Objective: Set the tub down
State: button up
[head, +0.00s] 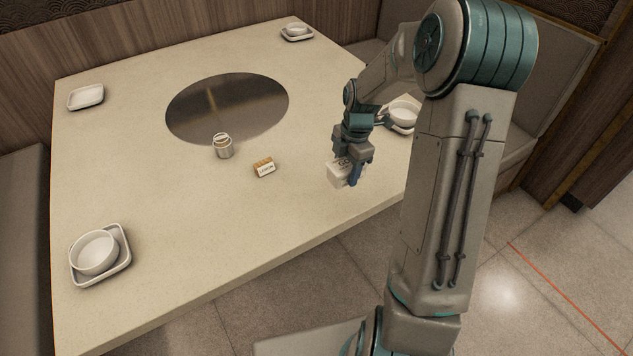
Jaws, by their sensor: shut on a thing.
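My gripper (353,172) is at the right part of the table, close to its front edge, pointing down. It is shut on a small white tub (340,174), which shows between and below the fingers with dark marks on its upper side. The fingers hide part of the tub. I cannot tell whether the tub's bottom touches the table (200,210) or is a little above it.
A small labelled box (264,167) and a lidded jar (223,147) stand left of my gripper. A dark round plate (228,105) is set in the table. Bowls on trays stand at the front left (94,252), back (296,30) and right (403,113); an empty-looking tray (86,97) lies at the far left.

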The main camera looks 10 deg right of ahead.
send_over(315, 189)
jog(key=f, duration=0.2)
jog(key=f+p, duration=0.1)
jog(key=f, duration=0.2)
jog(key=shift+w+d+f, duration=0.1)
jog(key=shift+d+f, duration=0.05)
jog(key=shift+d, duration=0.05)
jog(key=shift+f, duration=2.1)
jog(key=o, duration=1.2)
